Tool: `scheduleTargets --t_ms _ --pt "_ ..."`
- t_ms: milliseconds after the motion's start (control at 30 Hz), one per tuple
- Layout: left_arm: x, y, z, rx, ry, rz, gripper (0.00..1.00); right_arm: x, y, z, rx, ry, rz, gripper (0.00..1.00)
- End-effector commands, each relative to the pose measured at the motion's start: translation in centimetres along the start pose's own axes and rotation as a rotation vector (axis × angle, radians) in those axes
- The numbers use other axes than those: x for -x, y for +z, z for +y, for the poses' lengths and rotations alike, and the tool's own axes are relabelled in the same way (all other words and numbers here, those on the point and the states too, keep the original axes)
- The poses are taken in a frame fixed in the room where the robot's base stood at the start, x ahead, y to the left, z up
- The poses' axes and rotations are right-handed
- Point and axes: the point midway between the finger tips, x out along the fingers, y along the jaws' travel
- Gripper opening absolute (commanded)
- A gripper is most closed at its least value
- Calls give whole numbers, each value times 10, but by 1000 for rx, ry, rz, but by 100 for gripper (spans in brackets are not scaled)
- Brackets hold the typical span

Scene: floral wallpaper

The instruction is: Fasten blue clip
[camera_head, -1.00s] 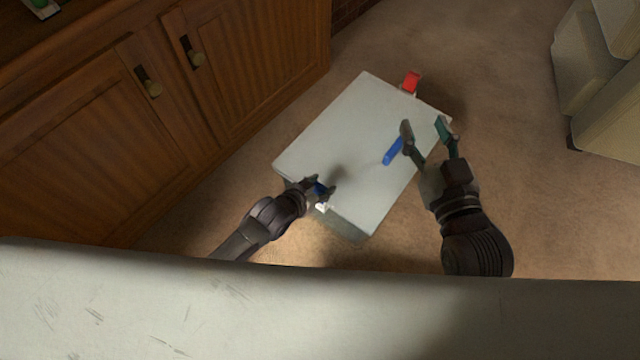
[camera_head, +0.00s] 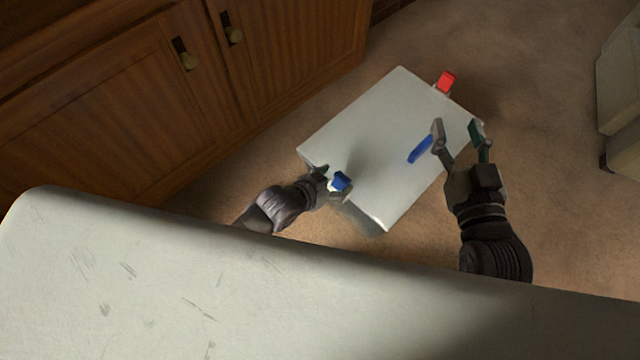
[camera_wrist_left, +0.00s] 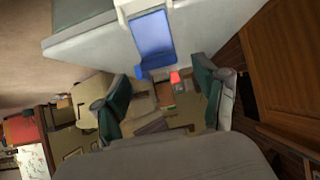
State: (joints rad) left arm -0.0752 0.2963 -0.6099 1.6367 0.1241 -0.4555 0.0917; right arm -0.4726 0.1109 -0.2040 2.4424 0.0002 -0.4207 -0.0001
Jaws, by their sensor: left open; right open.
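A pale grey box (camera_head: 370,125) lies on the carpet. A blue clip (camera_head: 341,181) with a white mount is at its near left edge; it also shows in the left wrist view (camera_wrist_left: 152,38) on the box's side. I cannot tell whether it is fastened. My left gripper (camera_head: 334,182) is open at this clip. In the left wrist view its green-padded fingers (camera_wrist_left: 160,92) are apart with nothing between them, and the clip is just beyond. My right gripper (camera_head: 456,124) is open and empty at the box's right side, beside a long blue piece (camera_head: 420,149).
A red clip (camera_head: 446,82) sticks out at the box's far end. A wooden cabinet (camera_head: 130,110) with knobs stands at the left. Pale furniture (camera_head: 620,90) stands at the far right. Carpet (camera_head: 540,110) between the box and that furniture is clear.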

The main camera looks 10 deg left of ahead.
Motion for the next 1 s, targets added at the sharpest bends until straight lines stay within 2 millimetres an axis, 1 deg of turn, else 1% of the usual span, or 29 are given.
scheduleTargets --t_ms 33,200,300,400,533,767,833,867,933,967,1000 --pt "12 1 0 0 0 -1 72 0 0 0 0 0 0 52" --pt "48 1 0 0 0 -2 72 0 0 0 0 0 0 52" --pt "63 1 0 0 0 -1 72 0 0 0 0 0 0 52" --pt "73 1 0 -1 0 -2 72 0 0 0 0 0 0 52" --pt "79 0 0 0 -1 -1 72 0 0 0 0 0 0 52" --pt "79 0 0 0 -1 -1 72 0 0 0 0 0 1 52" --pt "80 -2 0 2 -2 6 72 0 0 0 0 0 1 52" --pt "81 -8 1 6 -3 19 72 0 0 0 0 0 1 52" --pt "90 -35 2 24 -16 86 72 0 0 0 0 0 1 52" --pt "97 -52 1 36 -28 130 72 0 -1 0 0 0 1 52" --pt "109 -78 -2 53 -51 198 72 0 -1 0 -1 0 1 52"
